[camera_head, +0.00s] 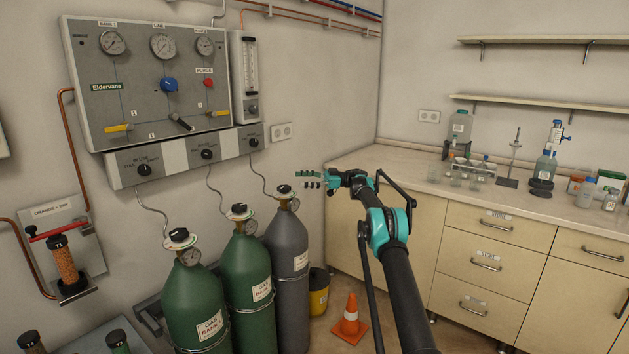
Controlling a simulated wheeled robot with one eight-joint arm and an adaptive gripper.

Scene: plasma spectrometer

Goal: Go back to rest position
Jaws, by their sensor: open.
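My arm reaches up from the lower right, dark with teal joints. My gripper (311,179) is at its far end, left of the counter's left end and above the gas cylinders. It is open, and nothing shows between its fingers. The grey cylinder (289,262) stands below and left of it, apart from it in the picture. Two green cylinders (247,285) (196,310) stand further left. The gas panel (150,85) with gauges, a blue knob (168,85) and yellow handles hangs on the wall at upper left.
A counter (420,178) with drawers (490,265) runs along the right, holding bottles and glassware. An orange cone (350,318) and a yellow bin (318,297) stand on the floor near the cylinders. An orange-filled column (65,262) is mounted at left. Shelves (540,40) above the counter are empty.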

